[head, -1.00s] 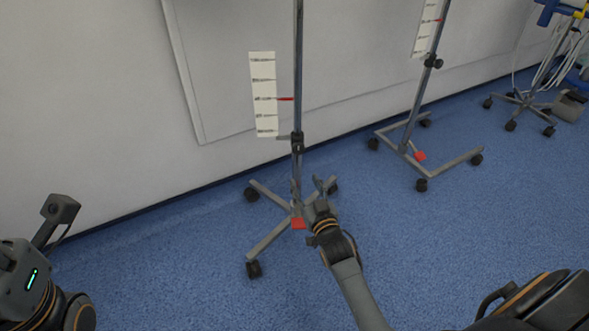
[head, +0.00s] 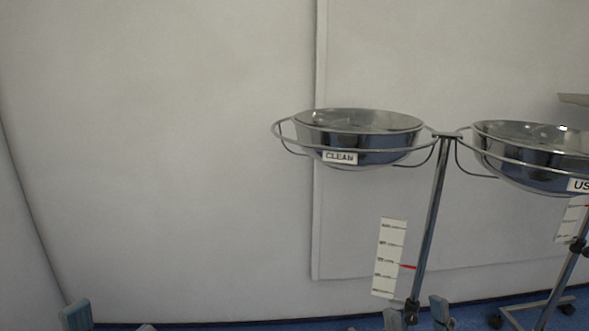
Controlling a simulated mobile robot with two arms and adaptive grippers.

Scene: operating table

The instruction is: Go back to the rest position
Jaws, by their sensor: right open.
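The blue-grey fingertips of my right gripper (head: 417,314) show at the bottom edge in the head view. They are apart, with nothing seen held between them. They overlap the lower part of a basin stand's pole in the picture; I cannot tell the distance between them. Blue-grey tips at the bottom left belong to my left gripper (head: 76,314). Only their upper ends show, so its jaws cannot be judged. The rest of both arms is below the frame.
A steel basin (head: 372,150) labelled CLEAN sits in a ring on the pole (head: 432,220). A second labelled basin (head: 530,170) is cut off at the right edge. A wheeled stand base (head: 530,315) is at the lower right. Bare wall (head: 160,160) fills the left.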

